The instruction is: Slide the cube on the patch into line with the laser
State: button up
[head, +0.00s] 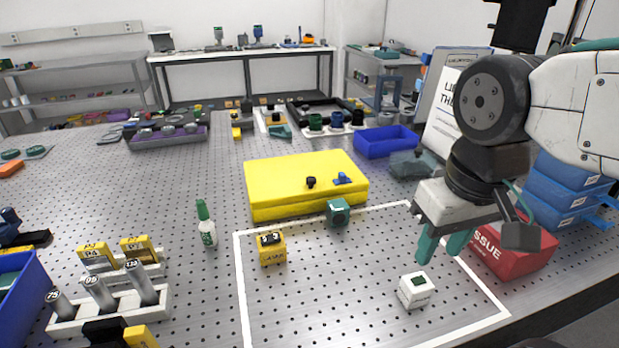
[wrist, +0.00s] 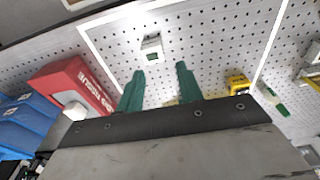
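A small white cube (head: 417,291) with a dark green square on top sits inside the white-outlined patch (head: 241,290), toward its right side. My gripper (head: 442,250) is open and empty above and just behind the cube, fingers pointing down. In the wrist view, the cube (wrist: 152,49) shows beyond and between the two green fingertips (wrist: 160,72), apart from them. A yellow block (head: 271,249) with dark round parts on top stands at the patch's left. A teal block (head: 338,213) with a round front opening stands at its back edge. I cannot tell which is the laser.
A large yellow case (head: 305,184) lies behind the patch. A red tissue box (head: 516,249) and blue bins (head: 567,190) stand at the right. The patch's middle is clear.

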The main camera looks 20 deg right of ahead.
jog(key=shift+w, duration=0.1)
jog(key=o, duration=0.6)
jog(key=shift+w, duration=0.1)
jog(key=shift+o, duration=0.2)
jog(key=g, duration=0.1)
send_over(338, 204)
jog(key=f, duration=0.6)
jog(key=shift+s+d+f, duration=0.1)
jog(key=shift+s, duration=0.2)
jog(key=shift+w+f, duration=0.2)
jog(key=shift+w, duration=0.1)
